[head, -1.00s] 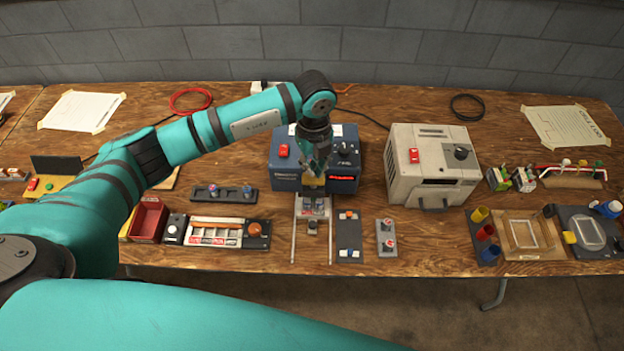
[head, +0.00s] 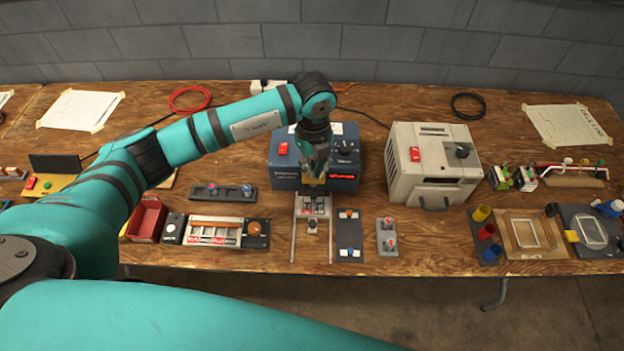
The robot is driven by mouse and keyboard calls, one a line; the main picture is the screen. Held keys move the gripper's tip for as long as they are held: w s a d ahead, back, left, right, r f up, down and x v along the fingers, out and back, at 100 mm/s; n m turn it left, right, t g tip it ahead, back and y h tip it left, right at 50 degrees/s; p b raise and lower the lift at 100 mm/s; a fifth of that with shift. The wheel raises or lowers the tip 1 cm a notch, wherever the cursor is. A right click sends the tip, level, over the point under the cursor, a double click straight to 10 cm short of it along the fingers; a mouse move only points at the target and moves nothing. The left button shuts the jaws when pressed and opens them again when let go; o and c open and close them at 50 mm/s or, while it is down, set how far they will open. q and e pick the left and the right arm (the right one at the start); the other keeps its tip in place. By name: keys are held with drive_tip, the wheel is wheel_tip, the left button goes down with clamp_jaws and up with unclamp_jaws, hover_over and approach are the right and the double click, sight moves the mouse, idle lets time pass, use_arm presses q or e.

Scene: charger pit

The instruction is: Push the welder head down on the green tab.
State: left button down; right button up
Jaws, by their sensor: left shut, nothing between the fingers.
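The blue welder box (head: 343,182) stands in the middle of the table, with a red switch and a dark knob on top. The yellowish welder head (head: 313,188) shows at its front, above a sled on two pale rails (head: 297,228). My left gripper (head: 314,172) points down from above, shut and empty, with its fingertips at or just over the welder head. I cannot tell whether they touch. The gripper covers part of the box front and the head. I cannot make out the green tab under the head. My right gripper is out of view.
A grey box (head: 432,165) stands to the right of the welder. A strip with a blue and an orange part (head: 349,232) and a small grey plate (head: 387,237) lie beside the rails. A tray of cells (head: 214,234) and a red bin (head: 148,217) lie left.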

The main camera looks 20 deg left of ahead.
use_arm(q)
drive_tip(key=shift+f+b, duration=0.6)
drive_tip(key=shift+f, duration=0.4)
drive_tip(key=shift+s+f+b, duration=0.1)
drive_tip(key=shift+f+b, duration=0.25)
drive_tip(key=shift+f, duration=0.05)
drive_tip(key=shift+r+p, duration=2.3)
drive_tip(key=shift+r, duration=1.1)
drive_tip(key=shift+f, duration=0.1)
